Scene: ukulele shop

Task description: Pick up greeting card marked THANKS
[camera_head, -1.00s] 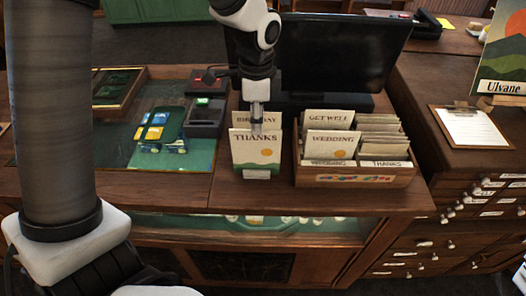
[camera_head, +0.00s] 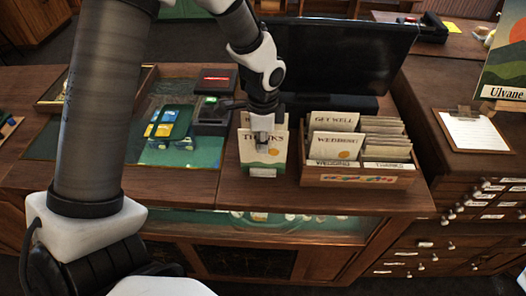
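A white greeting card marked THANKS (camera_head: 275,155), with an orange sun and green hills, stands upright in a small holder near the counter's front edge. Another card shows just behind its top edge. My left gripper (camera_head: 263,143) points down at the THANKS card and covers the middle letters of its word. Its fingers overlap the card's upper part; whether they are open or closed on it cannot be seen. My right gripper is not in view.
A wooden box of cards (camera_head: 360,180), including GET WELL and WEDDING, stands close to the right. A black monitor (camera_head: 345,55) is behind. A clipboard (camera_head: 472,130) lies farther right.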

